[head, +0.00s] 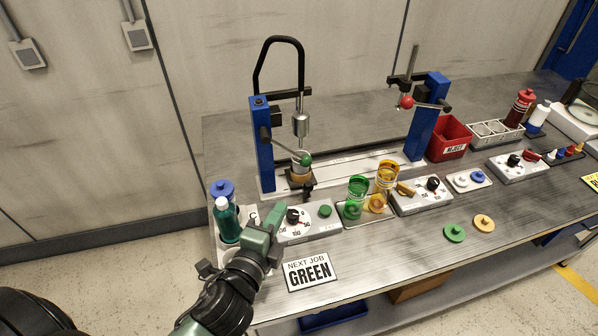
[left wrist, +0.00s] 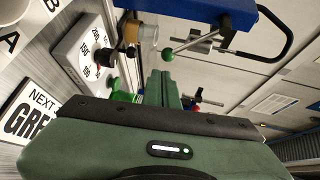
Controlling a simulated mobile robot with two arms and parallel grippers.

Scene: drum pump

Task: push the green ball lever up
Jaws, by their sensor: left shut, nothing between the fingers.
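The green ball (head: 306,160) sits at the end of a metal lever that slopes down to the right from the left blue post (head: 263,145). A clear cup stands just behind the ball. In the left wrist view the green ball (left wrist: 168,54) shows just beyond the fingertips. My left gripper (head: 281,210) is shut and empty, below and a little left of the ball in the head view and apart from it. Its closed fingers also show in the left wrist view (left wrist: 160,82). My right gripper is not in view.
A dial box (head: 310,228) with a green button stands by my left gripper. Green and orange cups (head: 357,190) stand to the right. A red-ball lever (head: 407,102) is on the right post. A "NEXT JOB GREEN" card (head: 309,272) lies in front.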

